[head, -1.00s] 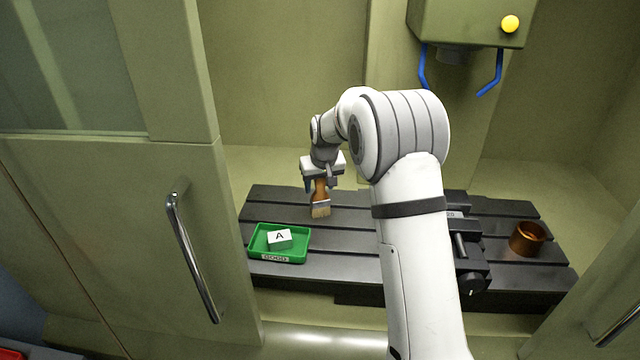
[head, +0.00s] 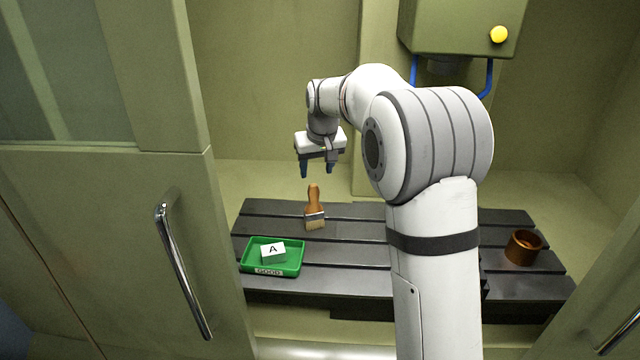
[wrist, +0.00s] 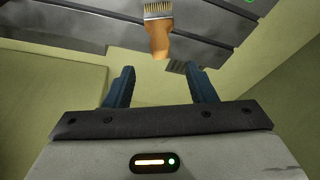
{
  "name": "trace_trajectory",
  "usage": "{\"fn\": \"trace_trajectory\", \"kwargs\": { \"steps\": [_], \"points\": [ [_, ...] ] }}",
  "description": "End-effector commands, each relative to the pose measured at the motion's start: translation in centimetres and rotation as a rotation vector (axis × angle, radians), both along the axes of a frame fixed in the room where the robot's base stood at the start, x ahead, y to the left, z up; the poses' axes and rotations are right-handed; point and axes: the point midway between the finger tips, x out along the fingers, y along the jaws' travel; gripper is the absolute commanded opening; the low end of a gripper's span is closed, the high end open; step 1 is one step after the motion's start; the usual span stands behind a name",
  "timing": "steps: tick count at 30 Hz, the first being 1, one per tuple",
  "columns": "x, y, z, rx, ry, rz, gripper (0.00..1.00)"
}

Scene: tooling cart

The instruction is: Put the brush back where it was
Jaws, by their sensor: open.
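The brush (head: 315,208) has an orange-brown wooden handle, a metal band and pale bristles. In the head view it is on the black slotted table (head: 350,248), handle toward the back and bristles toward the front. My gripper (head: 317,172) is open and empty, above and behind the handle end, apart from it. In the wrist view the brush (wrist: 158,30) shows at the top, beyond my open blue fingers (wrist: 160,88), with its handle end pointing toward the gap between them.
A green tray (head: 300,262) holding a block marked A (head: 273,254) stands left of the brush. A copper-coloured cup (head: 523,248) stands at the right. A green machine head with a yellow knob (head: 499,34) hangs above. A door with a metal handle (head: 183,268) stands at the left.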

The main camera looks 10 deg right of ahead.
Motion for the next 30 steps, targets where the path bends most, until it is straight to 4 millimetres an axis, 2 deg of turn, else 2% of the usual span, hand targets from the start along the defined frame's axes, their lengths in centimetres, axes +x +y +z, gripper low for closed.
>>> {"fn": "trace_trajectory", "kwargs": {
  "steps": [2,5,8,14,17,21,24,27,30],
  "points": [
    [-0.7,-0.2,0.6,0.000,-0.001,-0.003,0.51],
    [-2.9,-0.9,1.6,0.000,0.001,-0.016,0.51],
    [-6.7,-2.1,2.9,-0.001,0.002,-0.040,0.51],
    [-16.8,-4.6,3.9,-0.002,0.011,-0.096,0.51],
    [-21.9,-5.6,3.5,-0.002,0.015,-0.124,0.51],
    [-28.7,-6.7,1.9,-0.004,0.021,-0.162,0.51],
    [-32.7,-7.2,0.5,-0.004,0.024,-0.182,0.51],
    [-35.4,-7.5,-0.8,-0.005,0.028,-0.198,0.51],
    [-37.0,-7.7,-1.6,-0.005,0.031,-0.209,0.51]
  ]
}}
